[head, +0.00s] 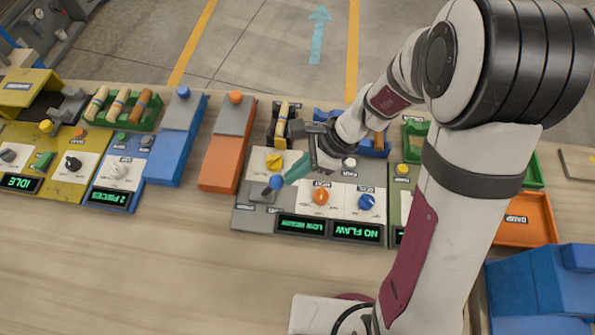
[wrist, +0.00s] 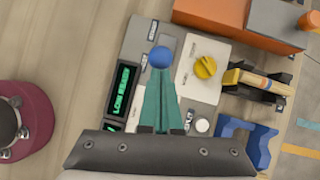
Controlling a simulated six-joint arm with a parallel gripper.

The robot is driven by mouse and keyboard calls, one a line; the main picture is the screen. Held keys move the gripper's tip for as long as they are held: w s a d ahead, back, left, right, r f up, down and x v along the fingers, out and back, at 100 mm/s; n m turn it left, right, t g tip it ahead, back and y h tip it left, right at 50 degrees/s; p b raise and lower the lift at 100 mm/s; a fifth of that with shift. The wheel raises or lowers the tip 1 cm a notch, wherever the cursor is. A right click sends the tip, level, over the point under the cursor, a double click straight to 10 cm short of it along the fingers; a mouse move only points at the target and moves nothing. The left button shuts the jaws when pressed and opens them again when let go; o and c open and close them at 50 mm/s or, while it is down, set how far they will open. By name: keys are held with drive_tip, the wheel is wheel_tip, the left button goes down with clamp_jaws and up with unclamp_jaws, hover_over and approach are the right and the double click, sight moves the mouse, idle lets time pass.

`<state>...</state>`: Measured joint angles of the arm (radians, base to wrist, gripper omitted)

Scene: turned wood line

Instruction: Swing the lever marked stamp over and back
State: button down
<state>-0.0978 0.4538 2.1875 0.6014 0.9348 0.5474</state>
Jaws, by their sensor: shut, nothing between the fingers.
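A lever with a blue ball knob (head: 275,182) stands on the left part of a grey panel (head: 243,218). The knob also shows in the wrist view (wrist: 160,57), just past my fingertips. Its stem is mostly hidden there, and I cannot read the small label beside it. My gripper (head: 287,177) has teal fingers that are shut and empty, with tips right beside the knob on its right in the head view. In the wrist view my gripper (wrist: 160,75) points straight at the knob; whether they touch I cannot tell.
The same panel carries a yellow knob (head: 274,161), an orange dial (head: 320,196), a blue dial (head: 366,201) and a lit green display (head: 356,232) reading NO FLAW. An orange block (head: 220,163) stands to the left. The front of the bench is clear.

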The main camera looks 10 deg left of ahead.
drive_tip(key=shift+a+r, duration=0.1)
drive_tip(key=shift+a, duration=0.1)
drive_tip(key=shift+a+r+h, duration=0.35)
drive_tip(key=shift+a+h, duration=0.3)
drive_tip(key=shift+h, duration=0.05)
drive_tip(key=a+r+h, duration=0.1)
drive_tip(key=a+h, duration=0.5)
drive_tip(key=a, duration=0.1)
drive_tip(key=shift+a+m+h, duration=0.3)
drive_tip(key=shift+r, duration=0.9)
